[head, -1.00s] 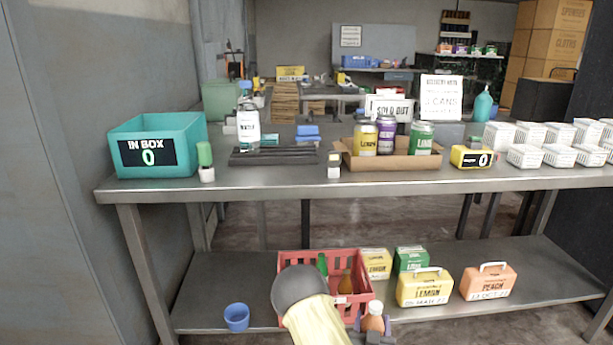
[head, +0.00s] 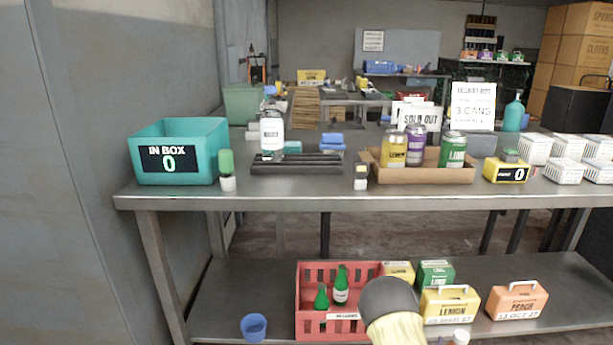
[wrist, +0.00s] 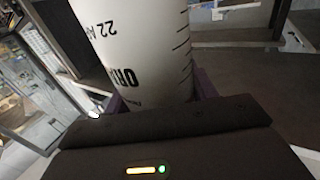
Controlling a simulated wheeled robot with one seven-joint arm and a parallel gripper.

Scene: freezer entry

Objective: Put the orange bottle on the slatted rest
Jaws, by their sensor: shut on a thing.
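The orange bottle is in my gripper (wrist: 160,95), which is shut on it. In the wrist view the bottle (wrist: 145,45) shows a white label with black print beginning "OR" and a row of marks. In the head view only its pale cap (head: 461,336) shows at the bottom edge, and the gripper there is almost wholly out of frame. The slatted rest (head: 315,166) is a dark, low rack on the upper table. A clear bottle with a white label (head: 272,135) stands at its left end; I cannot tell whether on or just behind it.
A teal in-box (head: 175,190) and a green-topped marker (head: 227,172) are left of the rest. Below are a red crate (head: 312,270), a blue cup (head: 253,326) and boxes.

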